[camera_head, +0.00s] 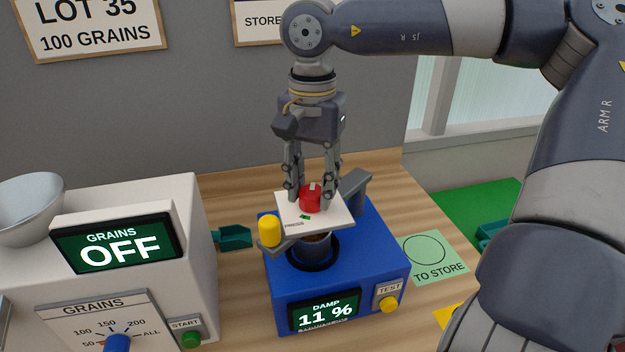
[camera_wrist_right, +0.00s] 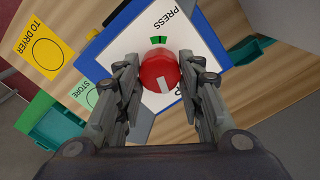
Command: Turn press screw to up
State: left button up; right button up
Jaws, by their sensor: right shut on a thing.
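The press screw is a red round knob (camera_head: 311,198) with a pale pointer mark, on a white plate marked PRESS (camera_head: 289,211). My right gripper (camera_head: 312,196) points down and is shut on the knob, one finger on each side. In the right wrist view the knob (camera_wrist_right: 158,70) sits between the fingertips, its pale mark towards the gripper's palm and a green mark (camera_wrist_right: 158,40) on the plate at the PRESS side. My left gripper is not in view.
A yellow-capped handle (camera_head: 270,232) stands beside the plate. The white grain counter (camera_head: 195,240) reading OFF is at left. A TO STORE card (camera_head: 438,258) lies right of the meter, with a yellow TEST button (camera_head: 389,304) on its front. A teal scoop (camera_head: 234,237) lies between the machines.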

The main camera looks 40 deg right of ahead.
aim_at(312, 189)
jog(key=shift+r+n, duration=0.1)
jog(key=shift+n, duration=0.9)
jog(key=o, duration=1.1)
jog(key=shift+c, duration=0.2)
notch_tip(312, 189, up, 12)
